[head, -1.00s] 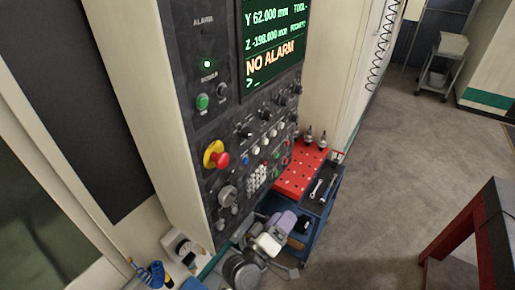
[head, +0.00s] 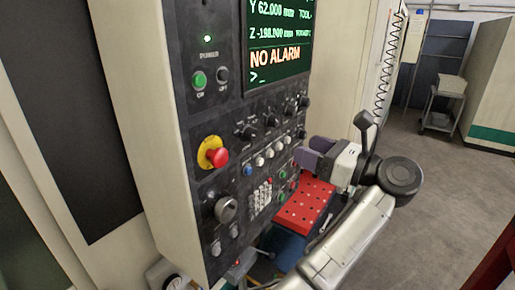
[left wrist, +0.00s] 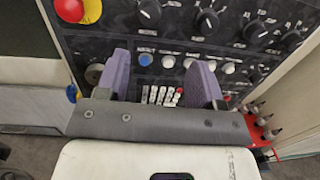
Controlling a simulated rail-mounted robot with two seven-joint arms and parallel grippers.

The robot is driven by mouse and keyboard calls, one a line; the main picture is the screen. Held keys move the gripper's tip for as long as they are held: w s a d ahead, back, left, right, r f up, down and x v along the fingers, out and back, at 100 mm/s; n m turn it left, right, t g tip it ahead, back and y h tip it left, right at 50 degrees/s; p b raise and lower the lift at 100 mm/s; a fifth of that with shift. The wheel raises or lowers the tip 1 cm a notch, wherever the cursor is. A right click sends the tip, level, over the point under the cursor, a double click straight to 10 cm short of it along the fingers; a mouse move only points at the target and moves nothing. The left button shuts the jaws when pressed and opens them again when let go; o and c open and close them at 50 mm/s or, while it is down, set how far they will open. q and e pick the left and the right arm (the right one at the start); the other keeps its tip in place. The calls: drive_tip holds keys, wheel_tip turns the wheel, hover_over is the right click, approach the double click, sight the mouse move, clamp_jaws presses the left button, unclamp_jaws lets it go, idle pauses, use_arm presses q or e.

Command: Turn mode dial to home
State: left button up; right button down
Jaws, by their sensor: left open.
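The control panel (head: 205,130) carries a row of black dials, including one dial (head: 248,131) at the left of the row and another (head: 271,120) beside it. Their labels are too small to read, so I cannot tell which is the mode dial. In the left wrist view black dials (left wrist: 207,20) line the top, above the fingers. My left gripper (head: 313,152) is open, with purple fingers near the panel's right edge, below and right of the dials. In the left wrist view its fingers (left wrist: 160,62) stand apart with nothing gripped. My right gripper is not in view.
A red emergency button (head: 216,157) on a yellow ring sits left of the dials. Coloured push buttons (head: 260,161) and a white keypad (head: 260,199) lie below them. A red-topped cart (head: 302,205) stands right of the panel. The screen (head: 277,55) reads NO ALARM.

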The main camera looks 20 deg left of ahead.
sight(255, 135)
use_arm(q)
drive_tip(key=shift+n+g, duration=0.5)
drive_tip(key=x, duration=0.8)
drive_tip(key=s+x, duration=0.1)
drive_tip(key=x, duration=0.2)
drive_tip(key=shift+w+a, duration=0.15)
drive_tip(key=shift+a, duration=0.35)
drive_tip(key=shift+w+a+f, duration=0.1)
drive_tip(key=shift+w+a, duration=0.05)
drive_tip(key=shift+a, duration=0.4)
drive_tip(key=shift+c, duration=0.3)
drive_tip(key=c, duration=0.9)
drive_tip(key=shift+p, duration=0.35)
